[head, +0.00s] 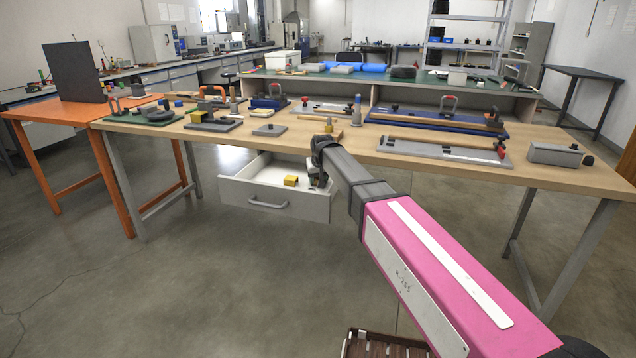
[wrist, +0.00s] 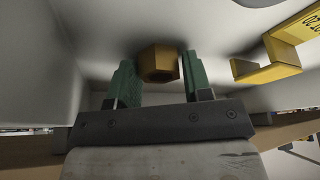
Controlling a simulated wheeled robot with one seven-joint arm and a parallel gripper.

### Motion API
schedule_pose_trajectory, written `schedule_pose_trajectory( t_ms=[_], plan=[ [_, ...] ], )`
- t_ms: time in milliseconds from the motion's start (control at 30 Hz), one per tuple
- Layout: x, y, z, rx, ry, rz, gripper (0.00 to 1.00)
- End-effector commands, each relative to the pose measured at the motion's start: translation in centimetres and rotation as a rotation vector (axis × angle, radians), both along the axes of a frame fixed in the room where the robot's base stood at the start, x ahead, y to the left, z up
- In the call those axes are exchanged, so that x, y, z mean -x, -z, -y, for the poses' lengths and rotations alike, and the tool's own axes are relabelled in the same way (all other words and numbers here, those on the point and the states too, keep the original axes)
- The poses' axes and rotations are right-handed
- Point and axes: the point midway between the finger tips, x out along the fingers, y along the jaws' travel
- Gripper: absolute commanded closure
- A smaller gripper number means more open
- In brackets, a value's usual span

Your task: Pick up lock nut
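A brass-coloured hexagonal lock nut (wrist: 158,62) shows in the wrist view, its hole facing the camera. My gripper (wrist: 159,74) has two green fingers, one on each side of the nut. In the head view my gripper (head: 319,180) reaches down into the right side of an open white drawer (head: 262,202) under the workbench. The nut cannot be made out there. Whether it still rests on the drawer's floor is unclear.
A yellow bracket-like part (head: 291,180) lies in the drawer left of my gripper; it also shows at right in the wrist view (wrist: 268,72). The drawer walls stand close around. The wooden workbench top (head: 350,148), with tools and fixtures, lies just above.

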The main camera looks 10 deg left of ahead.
Motion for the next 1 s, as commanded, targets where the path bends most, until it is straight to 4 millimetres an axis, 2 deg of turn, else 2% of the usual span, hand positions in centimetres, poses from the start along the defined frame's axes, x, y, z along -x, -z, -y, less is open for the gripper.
schedule_pose_trajectory(
  t_ms=[33,67,100,533,667,833,1000],
  plan=[
    [0.0,0.0,0.0,0.000,0.000,0.000,0.71],
    [0.0,0.0,0.0,0.000,0.000,0.000,0.80],
    [0.0,0.0,0.0,0.000,0.000,0.000,0.85],
    [0.0,-0.6,0.0,0.000,0.000,0.001,0.85],
    [0.0,-1.7,0.0,-0.001,0.000,0.002,0.85],
    [0.0,-4.2,0.0,-0.001,0.000,0.003,0.85],
    [3.1,-6.1,-1.4,-0.001,-0.003,0.002,0.85]
  ],
)
